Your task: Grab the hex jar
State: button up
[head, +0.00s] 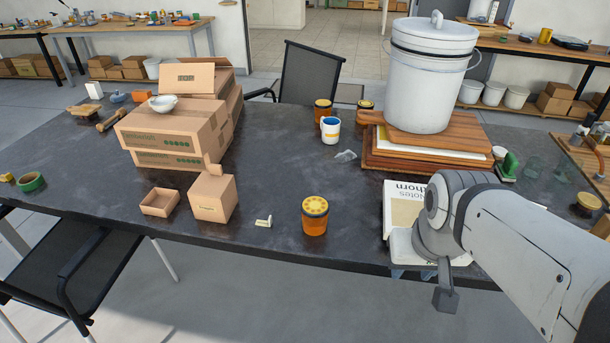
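An amber jar with a yellow dotted lid (315,216) stands upright near the table's front edge, in the middle of the head view. Two more amber jars with dark-rimmed lids stand farther back, one at the left (323,109) and one partly hidden beside the boards (365,107). I cannot tell for sure from their outlines which one is six-sided. My gripper (446,297) is at the right, past the table's front edge and apart from the front jar. Its fingers are mostly hidden or too small to tell whether they are open.
A large white lidded bucket (430,85) stands on stacked wooden boards (480,134). Books (401,203) lie partly under my arm. Cardboard boxes (160,138), a small carton (213,197) and a cream clip (263,222) are left of the front jar. The table (285,170) behind it is clear.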

aim_at(315, 208)
jog(key=z, duration=0.15)
jog(key=i, duration=0.85)
jog(key=u, duration=0.1)
